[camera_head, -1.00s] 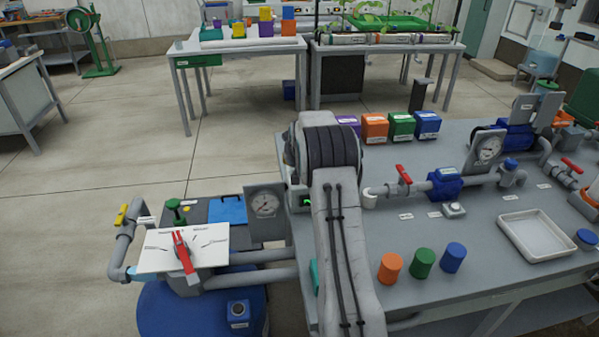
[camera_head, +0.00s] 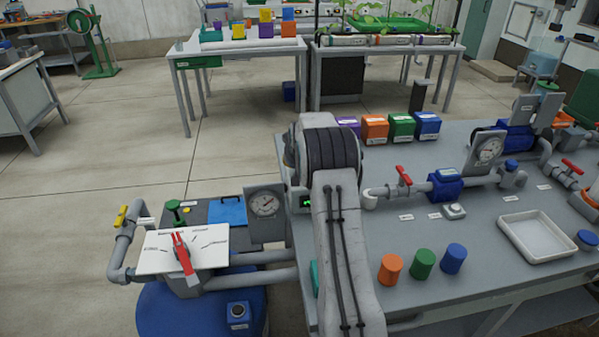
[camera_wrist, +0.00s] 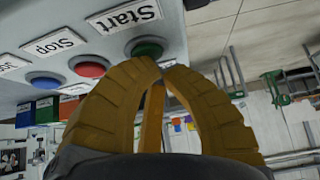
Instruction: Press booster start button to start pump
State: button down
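In the wrist view, a grey control panel carries a green button (camera_wrist: 147,47) beside a white label (camera_wrist: 124,15) reading "Start". A red button (camera_wrist: 90,66) sits to its left beside a "Stop" label (camera_wrist: 54,41), and a blue button (camera_wrist: 45,80) is farther left. My gripper (camera_wrist: 161,66) has yellow ribbed fingers whose tips are drawn together, with nothing between them. The tips appear just below the green button and overlap its lower edge in the picture; I cannot tell whether they touch it. In the head view my arm hides the gripper and the buttons.
In the head view, a pressure gauge (camera_head: 265,204) and a white plate with a red lever (camera_head: 183,254) stand left of my arm. A grey bench (camera_head: 470,230) on the right holds pipes, a blue pump (camera_head: 445,184), a white tray (camera_head: 537,235) and coloured cylinders.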

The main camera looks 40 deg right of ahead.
jog(key=shift+r, duration=0.65)
jog(key=shift+r+p, duration=0.15)
jog(key=shift+p, duration=0.2)
jog(key=shift+r+p, duration=1.5)
jog(key=shift+r, duration=0.85)
jog(key=shift+a, duration=0.1)
jog(key=s+a+r+n+g+y, duration=0.1)
jog(key=s+a+r, duration=0.5)
jog(key=s+a, duration=0.3)
jog(key=s+a+r+n+y, duration=0.1)
jog(key=s+a+r+n, duration=0.1)
jog(key=s+a+r, duration=0.65)
jog(key=s+a+f, duration=0.2)
jog(key=s+a, duration=0.2)
jog(key=s, duration=0.3)
jog(key=s+a+f+n+g+y, duration=0.1)
jog(key=s+a, duration=0.3)
jog(key=s, duration=0.4)
jog(key=s+a+f+n+g, duration=0.1)
jog(key=s+a+f, duration=0.2)
jog(key=s, duration=0.5)
jog(key=shift+a+f, duration=0.15)
jog(key=shift+a, duration=0.75)
